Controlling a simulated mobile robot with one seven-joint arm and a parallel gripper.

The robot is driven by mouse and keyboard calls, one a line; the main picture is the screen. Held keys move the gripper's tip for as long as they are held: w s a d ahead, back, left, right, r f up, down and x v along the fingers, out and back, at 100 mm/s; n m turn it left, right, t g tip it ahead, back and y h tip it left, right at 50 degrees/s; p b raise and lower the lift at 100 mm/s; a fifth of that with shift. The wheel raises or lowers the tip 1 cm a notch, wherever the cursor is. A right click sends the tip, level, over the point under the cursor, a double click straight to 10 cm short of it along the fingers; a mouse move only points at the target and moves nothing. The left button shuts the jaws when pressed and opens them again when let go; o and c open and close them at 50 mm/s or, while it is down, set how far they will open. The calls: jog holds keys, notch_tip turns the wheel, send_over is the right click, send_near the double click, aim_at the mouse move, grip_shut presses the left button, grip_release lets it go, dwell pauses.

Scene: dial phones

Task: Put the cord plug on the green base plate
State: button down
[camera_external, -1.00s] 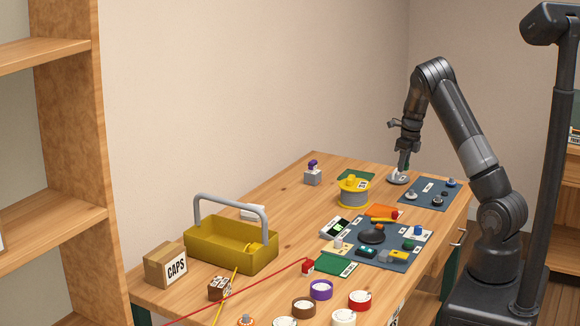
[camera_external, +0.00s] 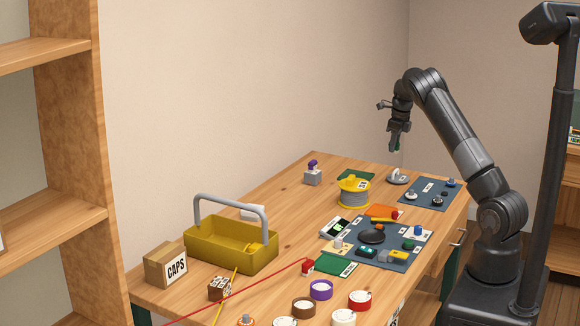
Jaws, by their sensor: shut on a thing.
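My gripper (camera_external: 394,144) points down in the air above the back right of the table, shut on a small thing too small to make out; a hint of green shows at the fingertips. I cannot tell whether it is the cord plug. A flat green plate (camera_external: 336,264) lies near the front middle of the table. A red block (camera_external: 308,268) with a red cord sits at its left edge. Another green plate (camera_external: 357,175) lies at the back, partly hidden by the yellow spool. My gripper is above and to the right of both plates.
A grey dish (camera_external: 398,180) lies below my gripper. A yellow spool (camera_external: 353,194) stands to its left. A dark mat (camera_external: 398,262) holds several parts. A yellow basket (camera_external: 228,246) with a raised handle and a CAPS box (camera_external: 163,267) stand at left. Several round caps line the front.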

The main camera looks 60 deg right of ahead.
jog(key=w+a+f, duration=0.1)
jog(key=w+f, duration=0.1)
jog(key=w, duration=0.1)
jog(key=w+a+f, duration=0.2)
jog(key=w, duration=0.2)
jog(key=w+a+f, duration=0.1)
jog(key=w+f, duration=0.2)
jog(key=shift+w+a, duration=0.25)
jog(key=shift+a, duration=0.15)
jog(key=shift+w+f, duration=0.1)
jog(key=shift+f, duration=1.85)
jog(key=shift+f, duration=0.2)
jog(key=c, duration=1.3)
grip_release()
jog(key=shift+c, duration=0.2)
